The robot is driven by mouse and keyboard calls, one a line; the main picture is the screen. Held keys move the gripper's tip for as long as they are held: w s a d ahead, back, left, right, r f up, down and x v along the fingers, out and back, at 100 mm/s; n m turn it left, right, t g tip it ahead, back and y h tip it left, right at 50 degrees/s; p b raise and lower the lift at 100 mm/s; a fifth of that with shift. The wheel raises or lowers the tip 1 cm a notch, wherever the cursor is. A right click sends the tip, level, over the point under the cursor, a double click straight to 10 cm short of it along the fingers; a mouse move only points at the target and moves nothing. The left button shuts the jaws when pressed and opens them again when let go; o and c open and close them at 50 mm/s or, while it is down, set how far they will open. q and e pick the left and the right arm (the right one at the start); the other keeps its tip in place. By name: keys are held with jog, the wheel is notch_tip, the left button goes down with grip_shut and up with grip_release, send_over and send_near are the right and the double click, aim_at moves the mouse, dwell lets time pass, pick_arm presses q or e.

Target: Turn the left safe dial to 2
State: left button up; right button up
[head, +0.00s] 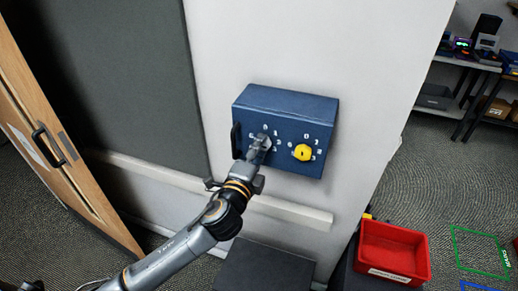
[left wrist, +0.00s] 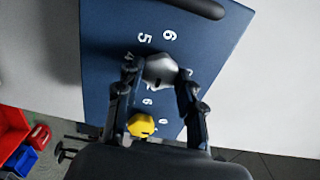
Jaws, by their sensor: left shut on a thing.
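A blue safe (head: 285,103) is on the white wall, with a black handle (head: 236,140) at its left edge. My left gripper (head: 262,144) reaches its front from below left and covers most of the left dial there. In the left wrist view the left dial (left wrist: 160,70) is a grey knob between the two fingers of my gripper (left wrist: 159,76), which is shut on it. White numbers 6, 5 and 4 show beside it; others are partly hidden. I cannot tell which number it points to. The right dial (head: 303,152) is yellow and untouched; it also shows in the left wrist view (left wrist: 141,124). My right gripper is out of view.
A red bin (head: 393,252) stands at the lower right. A dark box top (head: 262,268) is below the safe. A wooden door (head: 50,130) is at the left, and shelves with devices (head: 470,62) stand at the far right. The wall around the safe is clear.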

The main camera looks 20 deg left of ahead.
pick_arm(q)
jog(key=o, duration=1.2)
jog(key=s, duration=1.2)
jog(key=shift+a, duration=0.15)
jog(key=shift+w+f, duration=0.1)
